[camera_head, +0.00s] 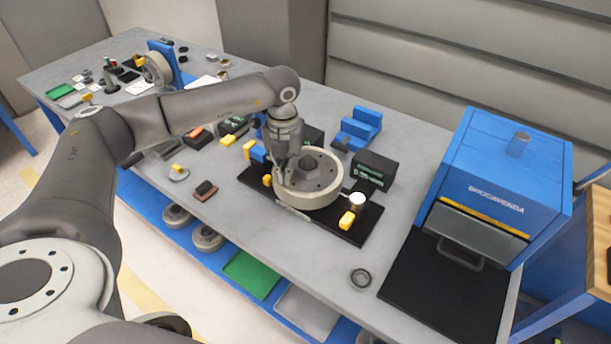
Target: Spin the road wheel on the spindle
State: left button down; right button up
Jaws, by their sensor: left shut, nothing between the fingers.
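The road wheel (322,185) is a pale grey-beige disc with a darker centre and small holes. It lies flat on a black base plate (345,225) on the workbench. A dark hub shows at the wheel's centre; the spindle under it is hidden. My left gripper (278,183) points down at the wheel's left rim, with its fingers shut and nothing between them. Whether the fingertips touch the rim I cannot tell. My right gripper is not in view.
A black box (374,170) and blue stepped block (359,127) are behind. A blue machine (508,180) stands right. A small ring (361,278) lies in front.

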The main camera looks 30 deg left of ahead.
pick_arm(q)
jog(key=shift+f, duration=0.4)
jog(key=shift+d, duration=0.15)
